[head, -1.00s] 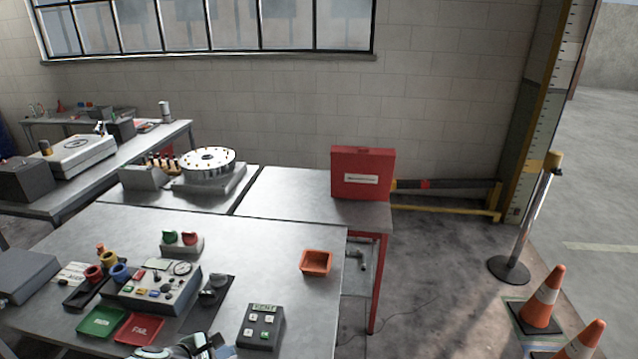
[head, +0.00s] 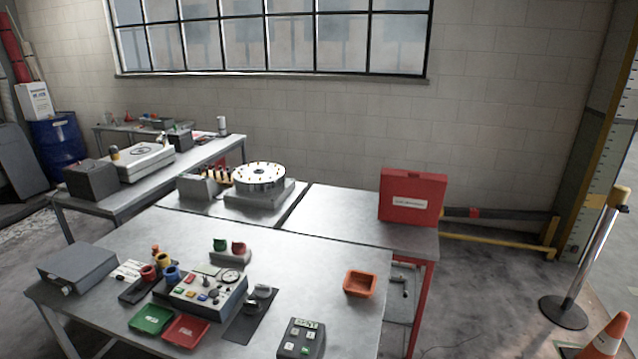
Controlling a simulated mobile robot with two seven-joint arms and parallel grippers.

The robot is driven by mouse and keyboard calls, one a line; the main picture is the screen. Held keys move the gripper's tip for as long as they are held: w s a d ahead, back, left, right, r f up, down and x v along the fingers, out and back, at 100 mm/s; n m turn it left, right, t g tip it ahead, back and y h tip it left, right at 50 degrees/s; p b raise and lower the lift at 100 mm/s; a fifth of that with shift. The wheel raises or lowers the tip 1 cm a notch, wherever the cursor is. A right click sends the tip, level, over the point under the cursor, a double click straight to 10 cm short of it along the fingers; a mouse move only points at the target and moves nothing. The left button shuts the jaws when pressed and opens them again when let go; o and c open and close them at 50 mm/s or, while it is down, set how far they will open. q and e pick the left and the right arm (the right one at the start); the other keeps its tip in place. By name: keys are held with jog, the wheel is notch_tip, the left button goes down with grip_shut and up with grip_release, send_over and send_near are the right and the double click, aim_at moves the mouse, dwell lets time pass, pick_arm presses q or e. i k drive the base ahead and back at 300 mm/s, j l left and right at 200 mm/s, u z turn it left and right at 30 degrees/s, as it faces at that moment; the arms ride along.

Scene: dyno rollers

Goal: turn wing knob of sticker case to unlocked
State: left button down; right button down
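No thing in view can be firmly read as the sticker case, and I cannot make out a wing knob. A red upright case (head: 412,197) with a white label stands on the back right table; its label is too small to read. Neither of my grippers is in view.
The front table (head: 330,255) holds a control panel (head: 205,292), green (head: 151,319) and red (head: 186,331) trays, an orange bin (head: 360,283) and a keypad box (head: 301,338). A round dial unit (head: 259,177) stands behind. Floor right of the tables is open before a post (head: 590,260) and cone (head: 608,338).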

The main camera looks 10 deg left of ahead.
aim_at(65, 290)
jog(key=u, duration=0.45)
jog(key=j+u, duration=0.15)
jog(key=u, duration=0.25)
jog(key=j+u, duration=0.1)
jog(key=u, duration=0.35)
jog(key=j+u, duration=0.15)
jog(key=u, duration=0.3)
jog(key=k+l+u, duration=0.1)
jog(key=l, duration=0.25)
jog(key=z, duration=1.8)
jog(key=u, duration=1.9)
